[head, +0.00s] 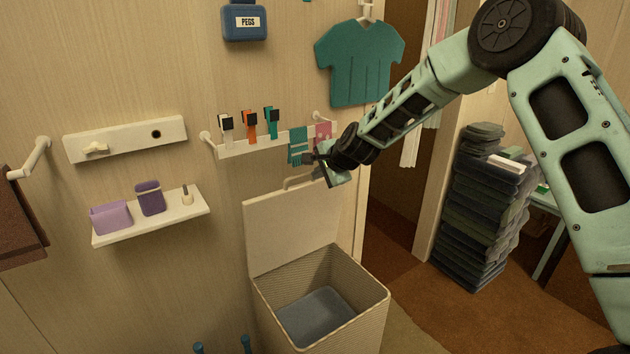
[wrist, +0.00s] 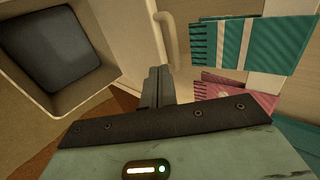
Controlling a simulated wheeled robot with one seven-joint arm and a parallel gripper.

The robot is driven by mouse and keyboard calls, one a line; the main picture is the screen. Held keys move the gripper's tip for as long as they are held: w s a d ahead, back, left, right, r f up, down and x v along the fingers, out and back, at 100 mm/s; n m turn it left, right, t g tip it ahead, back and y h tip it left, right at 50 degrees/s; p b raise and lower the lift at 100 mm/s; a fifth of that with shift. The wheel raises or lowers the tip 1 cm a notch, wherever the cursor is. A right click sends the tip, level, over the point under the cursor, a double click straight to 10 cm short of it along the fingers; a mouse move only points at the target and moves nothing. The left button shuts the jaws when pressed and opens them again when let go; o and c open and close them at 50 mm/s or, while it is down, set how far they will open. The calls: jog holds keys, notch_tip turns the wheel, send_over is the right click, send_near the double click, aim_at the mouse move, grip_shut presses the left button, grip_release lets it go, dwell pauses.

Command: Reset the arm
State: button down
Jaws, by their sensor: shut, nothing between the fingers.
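My gripper (head: 312,158) is at the end of my raised arm, which reaches in from the upper right in the head view. It is in front of the wall rail, close to the hanging teal striped cloth and above the open hamper lid. In the wrist view my gripper (wrist: 157,85) has its fingers together with nothing between them. The teal striped cloth (wrist: 245,45) and a pink cloth (wrist: 235,95) are to its right there. I cannot tell whether the gripper touches the cloth.
An open hamper (head: 318,300) with its lid (head: 290,228) up stands below my gripper. A peg rail (head: 260,145) and a shelf (head: 150,218) are on the wall. A teal shirt (head: 358,62) hangs above. A tall stack of folded cloth (head: 480,205) stands right of the doorway.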

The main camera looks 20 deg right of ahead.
jog(key=r+b+v, duration=0.1)
jog(key=v, duration=0.4)
jog(key=s+a+n+g+y, duration=0.1)
jog(key=s+a+n+g, duration=0.2)
jog(key=s+a+n, duration=0.5)
jog(key=s+a+n+g, duration=0.25)
jog(key=s+a, duration=0.25)
jog(key=s, duration=0.8)
jog(key=s+d+n+g+h, duration=0.1)
jog(key=s+n, duration=0.5)
jog(key=s, duration=0.7)
jog(key=s+d+f+n+g+h, duration=0.1)
jog(key=s+n, duration=0.4)
jog(key=s, duration=0.8)
jog(key=shift+s+d+n+g+h, duration=0.35)
jog(key=shift+d+g+h, duration=0.35)
jog(key=shift+d+g, duration=0.35)
jog(key=shift+w+d+f, duration=0.1)
